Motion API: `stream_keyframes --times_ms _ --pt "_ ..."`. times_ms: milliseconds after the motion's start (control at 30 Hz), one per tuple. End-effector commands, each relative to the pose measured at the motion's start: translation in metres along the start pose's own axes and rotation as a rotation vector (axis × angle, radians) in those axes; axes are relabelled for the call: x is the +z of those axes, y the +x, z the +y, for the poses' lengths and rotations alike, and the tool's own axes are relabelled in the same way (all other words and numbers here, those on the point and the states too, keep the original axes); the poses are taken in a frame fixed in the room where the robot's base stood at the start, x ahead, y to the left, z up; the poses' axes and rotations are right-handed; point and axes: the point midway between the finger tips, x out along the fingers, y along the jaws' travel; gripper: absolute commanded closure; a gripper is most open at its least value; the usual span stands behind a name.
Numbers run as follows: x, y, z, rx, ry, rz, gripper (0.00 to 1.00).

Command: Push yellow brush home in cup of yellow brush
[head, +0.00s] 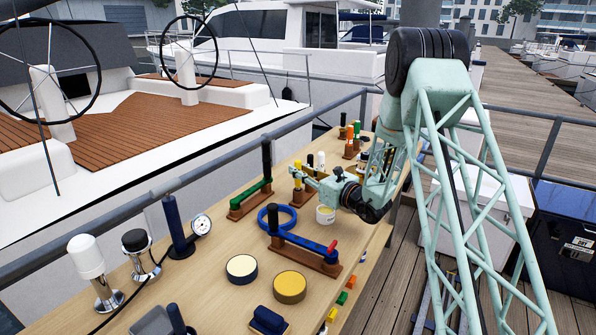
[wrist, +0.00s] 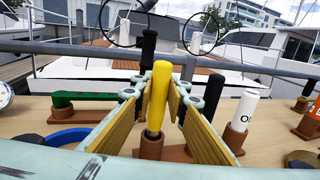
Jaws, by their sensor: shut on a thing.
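The yellow brush (wrist: 157,90) stands nearly upright, leaning slightly, between the two fingers of my gripper (wrist: 160,92) in the wrist view. Its narrow lower end meets the mouth of a brown cup (wrist: 151,147); how deep it sits inside is hidden. In the head view the yellow brush (head: 298,167) is small, at the tips of my gripper (head: 308,176), which reaches in from the right over the table. My gripper is shut on the brush, with the yellow-lined finger pads on either side of it.
A white handle marked O (wrist: 242,112) and a black handle (wrist: 212,92) stand close on the right. A green lever (wrist: 82,97) and a blue ring (wrist: 66,137) lie left. The blue lever (head: 302,241) and tins (head: 242,268) are nearer on the table (head: 205,285).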

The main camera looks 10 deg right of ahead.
Motion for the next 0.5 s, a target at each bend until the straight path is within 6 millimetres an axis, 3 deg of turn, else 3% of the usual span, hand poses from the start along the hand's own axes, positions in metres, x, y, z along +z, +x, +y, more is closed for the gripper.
stream_keyframes --times_ms 500 --pt "-0.0081 0.0001 0.0 0.0 0.0 0.0 0.98"
